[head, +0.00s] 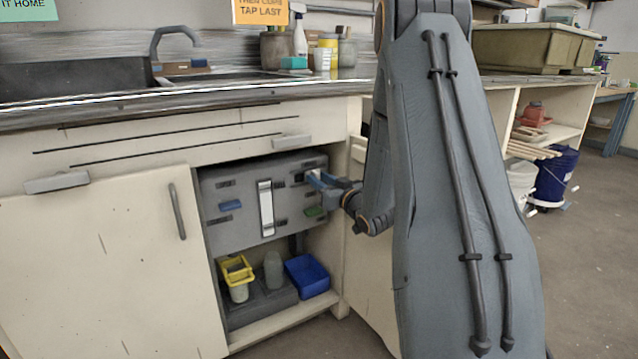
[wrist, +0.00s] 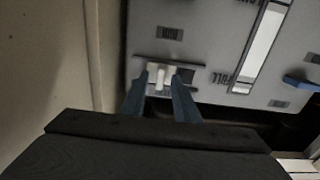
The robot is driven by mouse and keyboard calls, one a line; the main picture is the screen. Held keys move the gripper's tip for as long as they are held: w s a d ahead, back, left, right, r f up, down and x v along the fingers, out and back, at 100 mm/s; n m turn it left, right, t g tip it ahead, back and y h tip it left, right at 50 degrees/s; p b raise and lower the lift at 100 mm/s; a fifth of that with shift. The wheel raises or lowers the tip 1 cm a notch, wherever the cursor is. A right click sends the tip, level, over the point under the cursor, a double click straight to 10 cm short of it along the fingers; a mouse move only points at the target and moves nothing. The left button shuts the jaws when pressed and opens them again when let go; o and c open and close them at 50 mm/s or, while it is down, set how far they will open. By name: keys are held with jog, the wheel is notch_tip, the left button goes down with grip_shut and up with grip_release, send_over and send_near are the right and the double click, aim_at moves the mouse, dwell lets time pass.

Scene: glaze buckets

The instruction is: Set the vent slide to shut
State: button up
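A grey panel (head: 233,196) is set in the open cabinet bay under the counter. At its upper right, my gripper (head: 314,178) reaches in from the right and covers part of a small fitting. In the wrist view, my gripper (wrist: 160,78) has its two blue-grey fingers apart, on either side of a small white tab (wrist: 154,74) in a pale, dark-edged slot plate. I cannot tell whether the fingers touch the tab. A long white upright strip (head: 266,207) is in the panel's middle and also shows in the wrist view (wrist: 262,45). No label is readable enough to name the vent slide.
A blue handle (head: 230,205) and a green handle (head: 315,211) project from the panel. Below are a yellow holder (head: 236,270), a grey bottle (head: 273,270) and a blue bin (head: 307,276). A cabinet door (head: 120,265) stands left of the bay.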

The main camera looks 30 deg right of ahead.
jog(key=shift+w, duration=0.25)
grip_shut()
dwell(1.4)
